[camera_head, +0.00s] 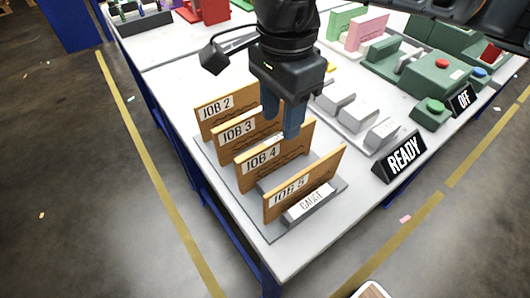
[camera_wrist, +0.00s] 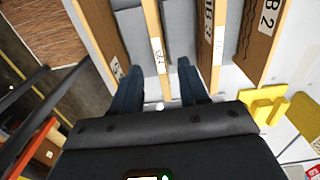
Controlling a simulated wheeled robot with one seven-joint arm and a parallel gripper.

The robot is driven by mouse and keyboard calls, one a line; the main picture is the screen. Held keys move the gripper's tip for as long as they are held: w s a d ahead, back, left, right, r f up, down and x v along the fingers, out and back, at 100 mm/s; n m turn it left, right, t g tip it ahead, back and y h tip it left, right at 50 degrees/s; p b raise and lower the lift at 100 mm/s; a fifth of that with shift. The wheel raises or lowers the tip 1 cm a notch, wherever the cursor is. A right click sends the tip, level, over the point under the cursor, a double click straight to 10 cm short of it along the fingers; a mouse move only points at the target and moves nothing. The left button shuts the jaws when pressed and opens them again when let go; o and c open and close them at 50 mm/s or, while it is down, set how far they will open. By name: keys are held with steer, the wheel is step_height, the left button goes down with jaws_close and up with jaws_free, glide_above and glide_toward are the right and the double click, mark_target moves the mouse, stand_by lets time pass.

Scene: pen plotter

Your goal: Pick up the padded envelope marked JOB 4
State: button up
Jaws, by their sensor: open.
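The brown padded envelope marked JOB 4 (camera_head: 262,161) stands upright in a grey slotted rack (camera_head: 226,172), between JOB 3 (camera_head: 238,133) and JOB 5 (camera_head: 289,192). My gripper (camera_head: 280,126) is open, pointing down at the rack from above. In the wrist view, the JOB 4 envelope (camera_wrist: 156,52) appears edge-on between the fingertips of my gripper (camera_wrist: 159,66). One finger is on the JOB 5 side and the other on the JOB 3 side. I cannot tell how deep the fingers reach or whether they touch it.
JOB 2 (camera_head: 215,106) stands at the rack's far end. A GAUGE block (camera_head: 309,203) sits before JOB 5. Grey blocks (camera_head: 358,118), a READY sign (camera_head: 401,156) and a green machine (camera_head: 437,79) lie to the right. The white table's (camera_head: 283,264) near edge is clear.

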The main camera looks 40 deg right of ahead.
mark_target(278, 138)
steer(key=shift+a+f, duration=0.2)
steer(key=shift+f, duration=3.6)
steer(key=shift+c, duration=0.3)
jaws_close()
